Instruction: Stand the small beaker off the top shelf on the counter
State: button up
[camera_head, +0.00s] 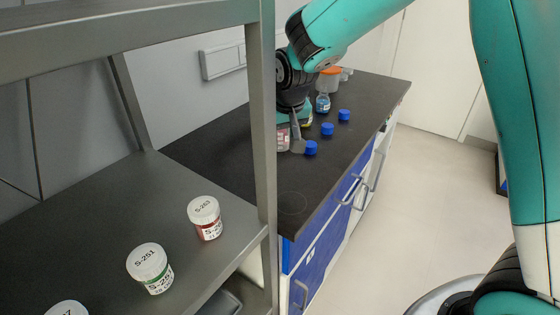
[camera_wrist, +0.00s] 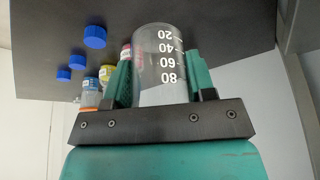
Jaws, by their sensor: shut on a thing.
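My gripper (camera_wrist: 161,75) is shut on the small clear beaker (camera_wrist: 160,60), with one teal finger on each side of it. The beaker's white marks 20 to 80 show upside down in the wrist view, with the low mark toward the dark counter (camera_wrist: 220,25), so its base faces the counter. Whether the base touches the counter I cannot tell. In the head view my gripper (camera_head: 294,125) is low over the counter (camera_head: 225,145), partly behind a shelf post. The beaker is hard to make out there.
Several blue caps (camera_head: 327,129) stand right of my gripper, with a small bottle (camera_head: 323,103) and an orange-topped container (camera_head: 330,78) behind. The grey shelf (camera_head: 100,215) at left holds labelled jars (camera_head: 150,268). The counter's near part is clear.

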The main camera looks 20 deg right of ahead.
aim_at(284, 149)
notch_tip(284, 149, down, 10)
jog(key=shift+r, duration=0.15)
dwell(0.3)
jog(key=shift+f, duration=0.2)
jog(key=o, duration=0.9)
jog(key=shift+r, duration=0.3)
jog(key=v, duration=1)
jog(key=shift+s+r, duration=0.15)
jog(key=shift+r, duration=0.1)
jog(key=shift+s+r, duration=0.25)
jog(key=shift+r, duration=0.35)
